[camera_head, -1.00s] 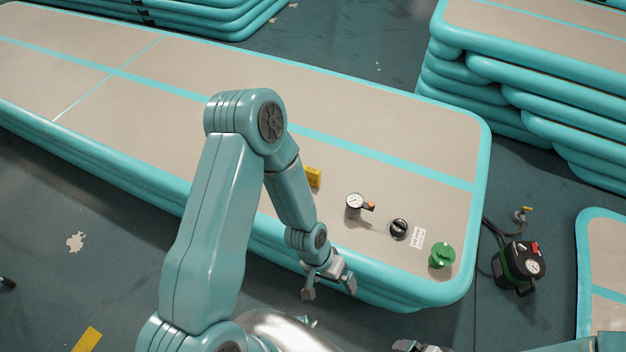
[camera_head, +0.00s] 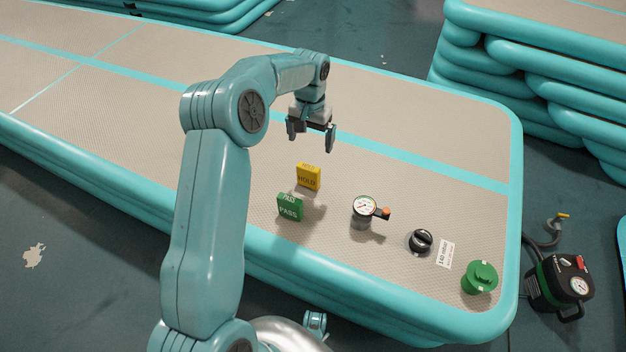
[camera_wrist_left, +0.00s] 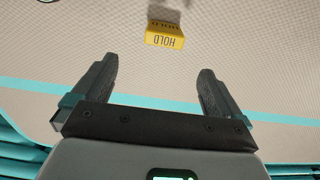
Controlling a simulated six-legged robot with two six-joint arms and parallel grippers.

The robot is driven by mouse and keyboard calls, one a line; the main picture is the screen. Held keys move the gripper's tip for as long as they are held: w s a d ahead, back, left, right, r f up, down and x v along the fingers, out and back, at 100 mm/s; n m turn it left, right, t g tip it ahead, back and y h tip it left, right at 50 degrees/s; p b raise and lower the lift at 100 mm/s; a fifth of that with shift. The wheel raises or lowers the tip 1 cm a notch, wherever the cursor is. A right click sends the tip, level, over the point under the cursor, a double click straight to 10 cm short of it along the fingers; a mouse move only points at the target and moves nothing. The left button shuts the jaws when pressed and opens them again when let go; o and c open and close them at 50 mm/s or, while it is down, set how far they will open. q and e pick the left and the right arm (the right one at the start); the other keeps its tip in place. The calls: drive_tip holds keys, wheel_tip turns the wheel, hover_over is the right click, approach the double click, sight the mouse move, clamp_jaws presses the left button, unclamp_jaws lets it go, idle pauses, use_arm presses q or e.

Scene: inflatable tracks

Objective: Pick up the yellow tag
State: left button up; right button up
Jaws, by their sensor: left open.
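The yellow tag (camera_head: 308,177), marked HOLD, stands on the beige top of the inflatable track (camera_head: 420,155). It also shows in the left wrist view (camera_wrist_left: 165,36), beyond the fingertips and between their lines. My left gripper (camera_head: 311,142) is open and empty, in the air above and behind the tag in the head view. Its two fingers show apart in the left wrist view (camera_wrist_left: 157,72), not touching the tag.
A green PASS tag (camera_head: 290,207) stands close to the yellow one, front left. To the right are a pressure gauge (camera_head: 363,211), a black knob (camera_head: 420,241), a white label (camera_head: 445,254) and a green cap (camera_head: 480,277). A pump (camera_head: 562,284) sits on the floor.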

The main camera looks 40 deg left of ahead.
sight(308, 175)
use_arm(q)
drive_tip(key=f+b, duration=0.1)
drive_tip(key=f, duration=0.4)
drive_tip(key=f+b, duration=0.2)
drive_tip(key=f, duration=0.4)
drive_tip(key=shift+s, duration=0.2)
drive_tip(key=f+b, duration=0.2)
drive_tip(key=f, duration=0.1)
drive_tip(key=f+b, duration=0.1)
drive_tip(key=f, duration=0.1)
drive_tip(key=shift+a, duration=0.25)
drive_tip(key=shift+r, duration=0.1)
drive_tip(key=c, duration=1)
wheel_tip(308, 175, up, 20)
drive_tip(key=p, duration=0.7)
